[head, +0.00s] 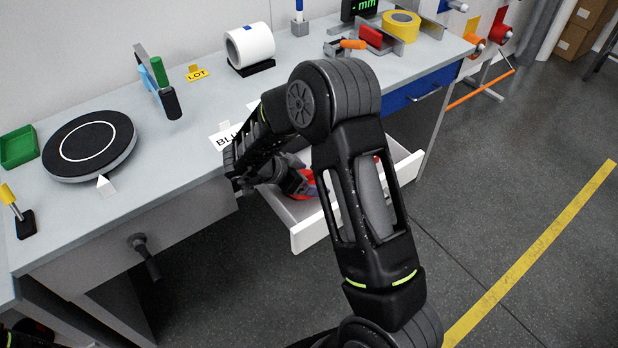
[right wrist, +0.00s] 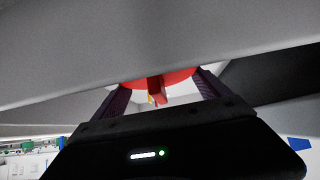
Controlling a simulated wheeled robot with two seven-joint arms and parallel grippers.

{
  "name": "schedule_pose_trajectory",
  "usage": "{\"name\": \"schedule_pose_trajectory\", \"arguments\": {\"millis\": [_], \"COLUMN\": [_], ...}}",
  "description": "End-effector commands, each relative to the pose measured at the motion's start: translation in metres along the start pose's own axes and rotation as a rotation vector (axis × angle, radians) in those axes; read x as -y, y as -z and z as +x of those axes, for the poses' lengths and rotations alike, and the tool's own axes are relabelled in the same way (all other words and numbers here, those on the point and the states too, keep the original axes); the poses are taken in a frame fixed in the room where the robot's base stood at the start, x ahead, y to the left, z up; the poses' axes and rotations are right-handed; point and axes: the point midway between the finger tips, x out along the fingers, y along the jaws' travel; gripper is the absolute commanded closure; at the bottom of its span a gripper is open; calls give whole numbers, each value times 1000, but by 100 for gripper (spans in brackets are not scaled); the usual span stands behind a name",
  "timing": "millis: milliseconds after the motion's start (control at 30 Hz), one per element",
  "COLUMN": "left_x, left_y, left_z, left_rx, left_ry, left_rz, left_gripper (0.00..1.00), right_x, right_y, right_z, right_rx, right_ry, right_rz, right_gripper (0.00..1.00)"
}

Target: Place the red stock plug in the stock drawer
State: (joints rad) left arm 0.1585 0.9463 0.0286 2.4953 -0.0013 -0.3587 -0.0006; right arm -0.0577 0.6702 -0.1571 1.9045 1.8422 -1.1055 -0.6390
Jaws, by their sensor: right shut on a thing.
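The red stock plug (right wrist: 183,77) is between the two fingers of my right gripper (right wrist: 160,84), which is shut on it. In the head view a red patch of the plug (head: 309,184) shows at my right gripper (head: 304,182), over the inside of the open stock drawer (head: 308,236). The drawer is white and pulled out from under the bench. My right forearm hides much of it, and I cannot tell whether the plug touches its floor. A small bit of red shows beyond the forearm, too little to identify.
The grey bench edge overhangs the back of the drawer. A shut blue drawer (head: 422,88) is to the right, and a grey front with a dark handle (head: 143,255) to the left. A round turntable (head: 90,143) and a white roll (head: 250,46) stand on the bench.

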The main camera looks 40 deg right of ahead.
Motion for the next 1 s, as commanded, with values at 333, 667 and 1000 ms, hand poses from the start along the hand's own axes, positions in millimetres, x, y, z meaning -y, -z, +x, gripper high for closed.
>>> {"name": "schedule_pose_trajectory", "arguments": {"millis": [333, 667, 1000], "left_x": [0, 0, -2], "left_y": [0, 0, 0], "left_z": [0, 0, -4], "left_rx": [0, 0, 0], "left_ry": [0, 0, 0], "left_rz": [0, 0, 0], "left_gripper": [0, 0, 0], "right_x": [0, 0, 1], "right_y": [-2, -1, 1], "right_z": [2, 1, -37], "right_rx": [0, 0, 0], "right_ry": [0, 1, 4], "right_rz": [0, 0, 1], "right_gripper": [5, 0, 0]}}
